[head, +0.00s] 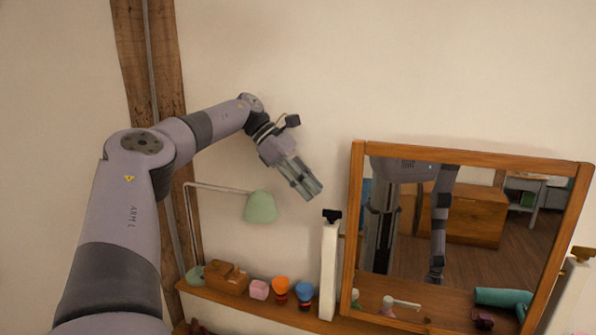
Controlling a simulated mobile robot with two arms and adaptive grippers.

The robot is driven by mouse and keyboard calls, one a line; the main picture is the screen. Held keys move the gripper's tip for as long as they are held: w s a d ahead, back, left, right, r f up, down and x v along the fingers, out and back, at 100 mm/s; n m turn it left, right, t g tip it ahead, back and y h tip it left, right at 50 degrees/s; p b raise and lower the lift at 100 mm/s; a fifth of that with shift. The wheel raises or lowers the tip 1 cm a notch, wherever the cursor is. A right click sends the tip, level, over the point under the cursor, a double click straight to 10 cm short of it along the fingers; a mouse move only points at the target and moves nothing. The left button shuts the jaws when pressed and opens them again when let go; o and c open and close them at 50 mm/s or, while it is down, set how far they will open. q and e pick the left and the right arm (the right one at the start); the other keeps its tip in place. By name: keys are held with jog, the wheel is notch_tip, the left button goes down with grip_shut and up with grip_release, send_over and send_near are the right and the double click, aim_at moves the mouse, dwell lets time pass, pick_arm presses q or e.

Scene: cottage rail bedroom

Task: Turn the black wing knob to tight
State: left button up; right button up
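A black wing knob (332,215) sits on top of the white post left of the mirror (357,200). A second, darker brownish knob (583,253) tops the white post at the right edge; its wings are hard to make out. My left gripper (311,191) hangs tilted down in front of the wall, above and left of the black knob and apart from it. Its fingers lie close together with nothing visible between them. My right gripper is not directly in view; one of my arms shows as a reflection in the mirror.
A green lamp (261,207) stands left of the post. The wooden shelf (235,306) carries a brown box (227,278), a pink block (259,289), and orange (281,287) and blue (304,291) topped items. A teal hair dryer (503,298) shows at the mirror's lower right. Wall above is clear.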

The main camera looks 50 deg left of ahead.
pick_arm(q)
jog(key=shift+v, duration=2.7)
